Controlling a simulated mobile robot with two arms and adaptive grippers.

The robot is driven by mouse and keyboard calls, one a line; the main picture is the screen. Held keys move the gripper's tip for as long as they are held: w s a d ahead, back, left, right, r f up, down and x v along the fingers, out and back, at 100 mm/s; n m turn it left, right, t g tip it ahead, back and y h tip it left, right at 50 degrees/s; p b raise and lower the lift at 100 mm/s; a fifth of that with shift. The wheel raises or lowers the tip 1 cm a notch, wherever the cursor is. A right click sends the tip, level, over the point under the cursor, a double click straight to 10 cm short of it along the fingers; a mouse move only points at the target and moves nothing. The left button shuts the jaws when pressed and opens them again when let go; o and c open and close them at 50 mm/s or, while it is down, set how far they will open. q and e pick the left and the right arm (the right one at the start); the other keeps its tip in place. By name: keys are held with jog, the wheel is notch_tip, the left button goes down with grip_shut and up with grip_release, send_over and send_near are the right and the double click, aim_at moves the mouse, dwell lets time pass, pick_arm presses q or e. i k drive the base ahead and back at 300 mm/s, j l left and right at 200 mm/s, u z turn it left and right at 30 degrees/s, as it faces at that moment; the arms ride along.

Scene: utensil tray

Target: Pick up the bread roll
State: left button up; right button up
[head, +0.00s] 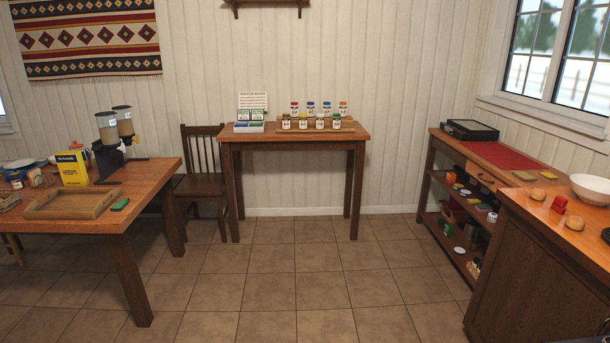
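Neither gripper can be made out in this view. A dark sliver at the bottom right corner is too cut off to identify.
A left table (150,180) holds a wooden tray (73,204) and yellow box (72,169). The tiled floor (290,280) between is clear.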

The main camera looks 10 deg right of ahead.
aim_at(539, 194)
jog(key=i+z, duration=0.25)
jog(key=i, duration=0.2)
jog(key=i+z, duration=0.3)
jog(key=i, duration=0.15)
jog(key=i+j+z, duration=0.25)
jog(key=i, duration=0.2)
jog(key=i+j+z, duration=0.1)
jog(key=i+z, duration=0.2)
jog(key=i, duration=0.15)
